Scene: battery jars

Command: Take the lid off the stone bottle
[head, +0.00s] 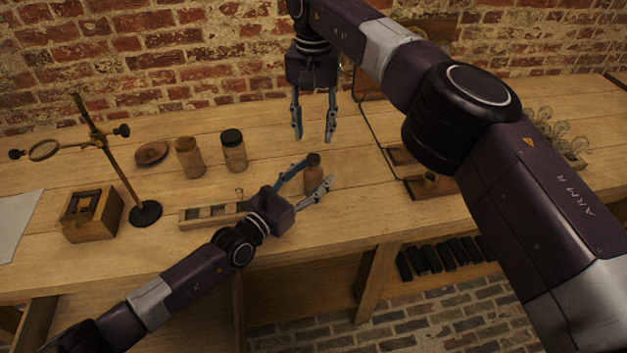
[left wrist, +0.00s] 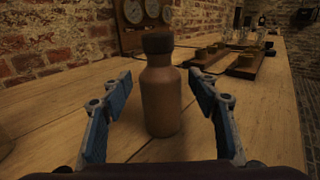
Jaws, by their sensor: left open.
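The stone bottle (head: 313,178) is brown and stands upright on the bench, with a dark lid (head: 313,159) on top. In the left wrist view the bottle (left wrist: 160,100) stands between the fingers, and its dark lid (left wrist: 158,42) is on its neck. My left gripper (head: 310,178) is open around the bottle's body, with a gap on each side in the wrist view. My right gripper (head: 314,138) is open and empty, pointing down above the bench behind the bottle.
A jar with a black lid (head: 233,150), a tan jar (head: 189,157) and a magnifier stand (head: 145,212) are to the left. A wooden rack (head: 207,215) lies near my left wrist. Wooden bases (head: 418,187) and glass bulbs (head: 560,130) are to the right.

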